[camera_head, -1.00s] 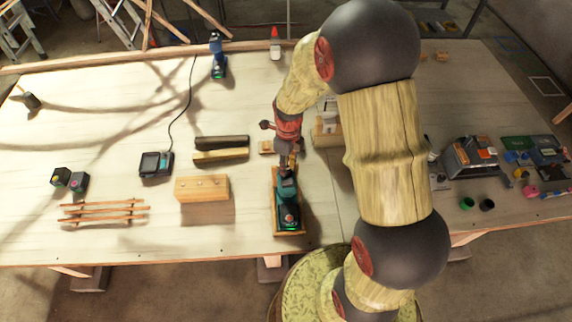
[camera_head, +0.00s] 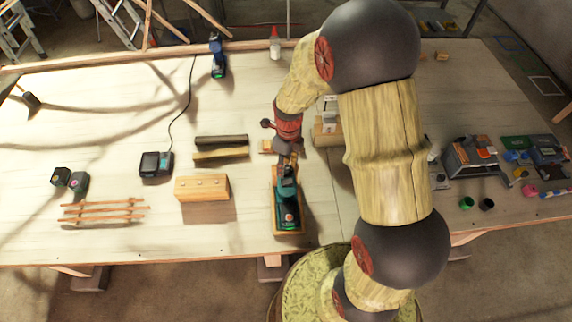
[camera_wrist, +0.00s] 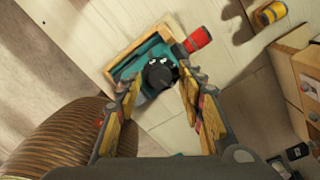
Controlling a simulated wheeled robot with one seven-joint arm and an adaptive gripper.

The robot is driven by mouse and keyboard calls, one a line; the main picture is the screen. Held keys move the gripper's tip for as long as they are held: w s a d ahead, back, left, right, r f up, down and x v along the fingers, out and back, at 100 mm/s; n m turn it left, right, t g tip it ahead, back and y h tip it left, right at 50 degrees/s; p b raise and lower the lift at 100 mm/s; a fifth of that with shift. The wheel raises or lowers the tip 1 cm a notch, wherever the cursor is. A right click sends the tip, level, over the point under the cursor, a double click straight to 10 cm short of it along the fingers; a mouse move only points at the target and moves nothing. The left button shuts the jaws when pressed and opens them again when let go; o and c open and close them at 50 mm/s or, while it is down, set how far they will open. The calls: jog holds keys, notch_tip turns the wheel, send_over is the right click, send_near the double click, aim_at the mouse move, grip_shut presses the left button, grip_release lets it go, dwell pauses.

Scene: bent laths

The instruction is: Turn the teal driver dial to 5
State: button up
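The teal driver (camera_head: 287,200) lies in a shallow wooden tray (camera_head: 276,232) near the front edge of the bench. In the wrist view the teal driver body (camera_wrist: 150,50) shows with a dark round part (camera_wrist: 160,74) that may be its dial. No number on it can be read. My gripper (camera_head: 286,160) is at the far end of the driver. In the wrist view my gripper (camera_wrist: 161,80) has its fingers apart, one on each side of the dark part. Whether either finger touches it I cannot tell.
A pale wooden block (camera_head: 202,188) and bent laths (camera_head: 103,210) lie left of the driver. Clutter stands on the right. In the wrist view a red cylinder (camera_wrist: 198,40) sits beside the tray.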

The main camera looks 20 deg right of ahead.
aim_at(290, 176)
jog(key=shift+r, duration=0.1)
notch_tip(290, 176, up, 12)
jog(key=shift+w+d, duration=0.25)
jog(key=shift+d, duration=0.05)
dwell(0.4)
dwell(0.4)
jog(key=s+a+n+t+b, duration=0.1)
jog(key=s+n+t+b, duration=0.2)
jog(key=s+n+b, duration=0.6)
jog(key=s+a+n+t+b, duration=0.2)
jog(key=s+n+b, duration=0.7)
jog(key=n, duration=1)
jog(key=shift+s+n+t+h+b, duration=0.3)
jog(key=shift+s+t+b, duration=0.1)
jog(key=shift+t, duration=0.1)
